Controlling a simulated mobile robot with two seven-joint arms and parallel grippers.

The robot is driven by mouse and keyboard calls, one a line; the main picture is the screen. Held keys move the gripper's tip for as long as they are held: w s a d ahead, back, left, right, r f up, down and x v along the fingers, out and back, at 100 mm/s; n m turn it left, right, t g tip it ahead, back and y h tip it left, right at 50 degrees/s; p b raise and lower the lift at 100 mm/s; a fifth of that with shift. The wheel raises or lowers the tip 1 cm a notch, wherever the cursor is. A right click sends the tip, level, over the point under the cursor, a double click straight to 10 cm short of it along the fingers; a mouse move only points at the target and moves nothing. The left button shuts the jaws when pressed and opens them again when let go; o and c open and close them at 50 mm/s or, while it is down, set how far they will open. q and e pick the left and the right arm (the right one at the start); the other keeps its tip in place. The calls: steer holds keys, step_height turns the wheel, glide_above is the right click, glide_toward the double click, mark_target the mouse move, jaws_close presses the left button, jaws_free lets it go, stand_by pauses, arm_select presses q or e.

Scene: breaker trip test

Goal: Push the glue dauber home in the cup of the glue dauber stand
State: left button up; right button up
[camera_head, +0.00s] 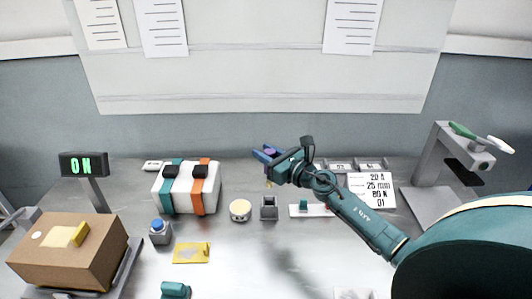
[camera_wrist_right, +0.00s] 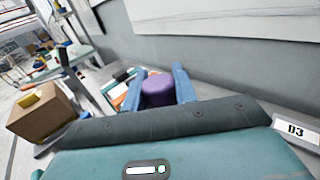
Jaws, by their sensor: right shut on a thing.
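My right gripper (camera_head: 268,157) comes in from the right, and its blue fingers also show in the right wrist view (camera_wrist_right: 160,88). It is shut on the glue dauber, whose purple handle (camera_wrist_right: 157,92) shows between the fingers. In the head view a small yellowish tip (camera_head: 268,184) hangs below the fingers. A small dark grey square cup (camera_head: 269,213), which looks like the glue dauber stand, stands on the bench below that tip. The tip appears above the cup's rim, with a gap between them. My left gripper is not in view.
A cream round pot (camera_head: 240,211) stands just left of the cup. A white strip with a teal block (camera_head: 303,205) lies to its right. A white case with straps (camera_head: 186,190), a blue button box (camera_head: 160,231) and a yellow packet (camera_head: 191,252) are further left.

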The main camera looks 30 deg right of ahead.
step_height(320, 180, down, 3)
steer(key=b, duration=0.2)
steer(key=shift+f+b, duration=0.1)
steer(key=shift+b, duration=0.2)
steer(key=shift+f+b, duration=0.85)
arm_select(q)
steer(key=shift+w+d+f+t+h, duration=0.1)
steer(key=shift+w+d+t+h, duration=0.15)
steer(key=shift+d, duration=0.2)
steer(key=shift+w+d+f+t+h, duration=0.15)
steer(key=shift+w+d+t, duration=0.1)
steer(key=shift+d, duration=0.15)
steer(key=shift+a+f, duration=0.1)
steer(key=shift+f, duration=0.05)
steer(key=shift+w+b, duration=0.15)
steer(key=shift+b, duration=0.35)
arm_select(e)
steer(key=shift+f, duration=0.4)
arm_select(q)
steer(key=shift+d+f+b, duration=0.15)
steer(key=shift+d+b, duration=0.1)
steer(key=shift+b, duration=0.05)
arm_select(e)
steer(key=shift+f, duration=0.35)
arm_select(q)
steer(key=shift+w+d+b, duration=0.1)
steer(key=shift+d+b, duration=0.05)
steer(key=shift+b, duration=0.15)
arm_select(e)
steer(key=shift+f, duration=0.3)
